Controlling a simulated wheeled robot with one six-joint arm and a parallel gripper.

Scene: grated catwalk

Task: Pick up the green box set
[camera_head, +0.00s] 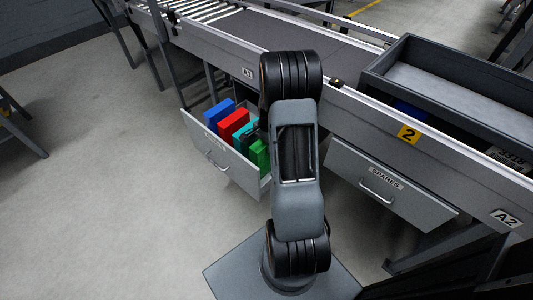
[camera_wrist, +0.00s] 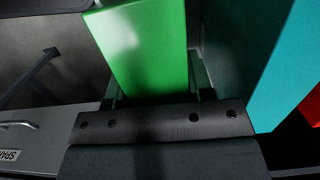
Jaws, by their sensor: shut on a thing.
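The green box set (camera_head: 259,154) stands in the open left drawer (camera_head: 222,163), at the right end of a row of coloured boxes. In the wrist view the green box (camera_wrist: 141,45) fills the space between the two fingers of my gripper (camera_wrist: 155,88), one on each side. My gripper is shut on it. In the head view my arm covers part of the drawer and most of my gripper. I cannot tell whether the box's bottom touches the drawer floor.
Beside the green box are a teal box (camera_head: 243,135), a red box (camera_head: 233,124) and a blue box (camera_head: 218,113). A closed-looking drawer marked SPARES (camera_head: 385,185) is to the right. The conveyor's side rail (camera_head: 207,46) runs above the drawers.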

